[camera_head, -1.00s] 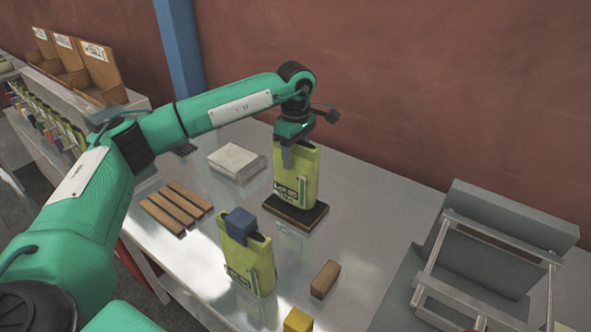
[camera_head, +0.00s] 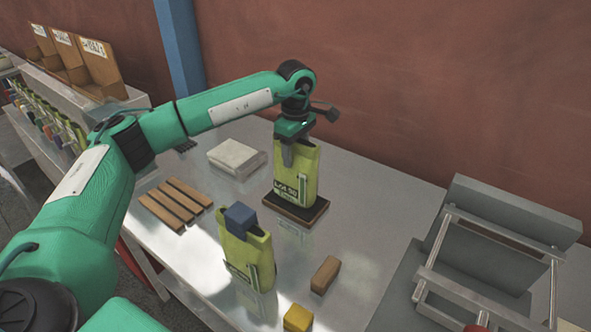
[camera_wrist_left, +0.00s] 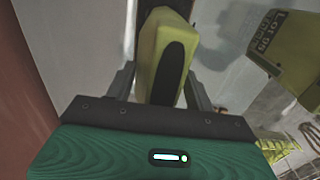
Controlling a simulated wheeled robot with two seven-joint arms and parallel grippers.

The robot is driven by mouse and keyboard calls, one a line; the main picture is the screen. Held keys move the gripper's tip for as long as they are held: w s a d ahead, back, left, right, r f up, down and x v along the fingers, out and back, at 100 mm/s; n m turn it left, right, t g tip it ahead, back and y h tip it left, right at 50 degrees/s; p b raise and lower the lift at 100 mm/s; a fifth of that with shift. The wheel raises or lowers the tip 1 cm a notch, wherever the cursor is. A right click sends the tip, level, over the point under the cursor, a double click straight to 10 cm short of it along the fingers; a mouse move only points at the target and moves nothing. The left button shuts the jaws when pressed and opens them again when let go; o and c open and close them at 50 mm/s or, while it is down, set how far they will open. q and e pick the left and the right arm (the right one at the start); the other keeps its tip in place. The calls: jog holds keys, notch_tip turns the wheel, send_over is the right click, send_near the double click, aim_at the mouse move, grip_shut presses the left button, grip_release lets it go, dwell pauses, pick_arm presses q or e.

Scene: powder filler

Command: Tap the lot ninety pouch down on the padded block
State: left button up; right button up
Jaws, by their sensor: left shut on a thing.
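My left gripper (camera_head: 296,150) is shut on the top of a yellow-green pouch (camera_head: 308,175), which hangs upright below it. The pouch's front label appears to read Lot 90. The pouch is directly over the padded block (camera_head: 312,213), a dark flat pad with a brown edge. Its bottom is at or very near the pad; I cannot tell whether they touch. In the left wrist view the held pouch (camera_wrist_left: 160,50) shows a dark oval top between the fingers. My right gripper is not in view.
A second yellow-green pouch (camera_head: 250,262) with a blue block (camera_head: 240,219) on top stands in front. A brown block (camera_head: 325,274), a yellow block (camera_head: 298,318), wooden slats (camera_head: 175,203) and a pale stack (camera_head: 236,156) lie around. A grey metal-framed fixture (camera_head: 485,250) stands right.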

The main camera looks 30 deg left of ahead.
pick_arm(q)
jog(key=shift+f, duration=0.45)
jog(key=shift+r, duration=0.15)
jog(key=shift+r, duration=0.1)
jog(key=shift+r+p, duration=0.65)
jog(key=shift+r, duration=0.7)
